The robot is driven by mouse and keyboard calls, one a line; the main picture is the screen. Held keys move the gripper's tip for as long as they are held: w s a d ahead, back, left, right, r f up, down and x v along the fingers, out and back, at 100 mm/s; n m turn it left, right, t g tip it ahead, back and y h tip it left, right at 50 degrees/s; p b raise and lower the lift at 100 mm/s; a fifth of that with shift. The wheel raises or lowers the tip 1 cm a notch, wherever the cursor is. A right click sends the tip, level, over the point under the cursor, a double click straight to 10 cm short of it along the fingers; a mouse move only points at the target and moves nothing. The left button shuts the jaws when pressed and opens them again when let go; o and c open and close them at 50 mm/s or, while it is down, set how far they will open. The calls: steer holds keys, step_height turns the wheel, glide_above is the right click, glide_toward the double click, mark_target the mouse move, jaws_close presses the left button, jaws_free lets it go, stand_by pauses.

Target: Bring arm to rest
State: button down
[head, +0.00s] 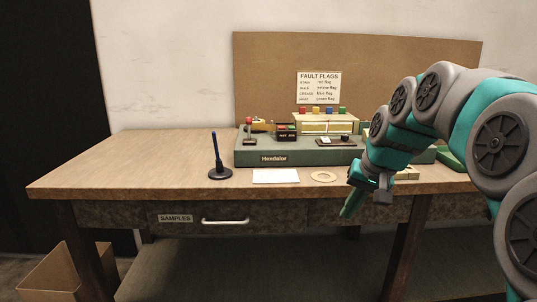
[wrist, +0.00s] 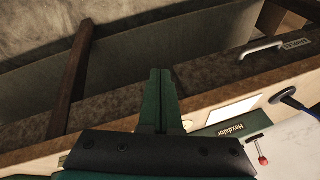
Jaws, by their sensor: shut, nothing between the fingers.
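My gripper (head: 350,205) hangs in front of the table's front edge at the right of the head view, pointing down and to the left. Its two green fingers are together with nothing between them; in the wrist view the fingers (wrist: 160,98) also lie closed. My teal and grey arm reaches in from the right and hides part of the table's right side and of the green machine behind it.
The wooden table (head: 110,180) holds a green Hexdialor machine (head: 310,158), a blue pen in a stand (head: 217,160), a white card (head: 276,176) and a tan ring (head: 323,176). The SAMPLES drawer (head: 270,217) is shut. A cardboard box (head: 65,272) stands on the floor at left.

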steer(key=s+a+f+n+g, duration=0.1)
steer(key=s+f+g, duration=0.1)
steer(key=s+f, duration=0.4)
steer(key=s+a+f+n+g+h, duration=0.1)
steer(key=s+f, duration=0.5)
steer(key=s, duration=1)
steer(key=s+a+f+n+g+h, duration=0.1)
steer(key=s+f+g, duration=0.2)
steer(key=s, duration=0.9)
step_height(320, 180, down, 4)
steer(key=shift+r, duration=0.25)
